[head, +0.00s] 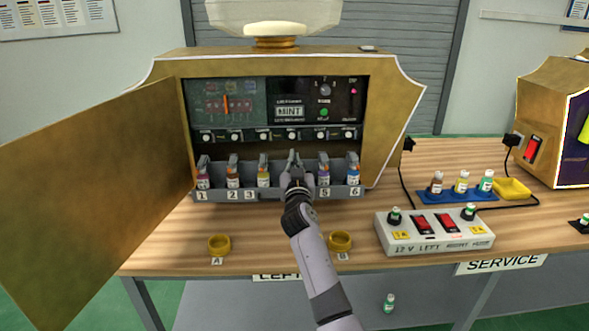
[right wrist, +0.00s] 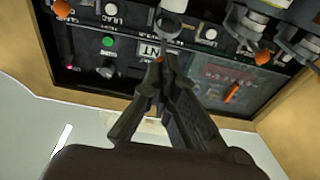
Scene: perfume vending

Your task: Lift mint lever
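The gold vending machine (head: 400,110) stands open, with a row of grey levers over numbered bottles. My right gripper (head: 295,172) is at the lever (head: 293,156) between slots 3 and 5, covering that slot's number and bottle. In the right wrist view, my right gripper's fingertips (right wrist: 163,62) are close together at the end of that grey lever (right wrist: 171,22); whether they grip it is unclear. A display reads MINT (head: 289,111). My left gripper is not in view.
The open door (head: 90,190) stands out at the left. Yellow cups A (head: 219,245) and B (head: 340,241) sit on the wooden table. A switch box (head: 434,234) and a blue tray with small bottles (head: 432,196) lie to the right.

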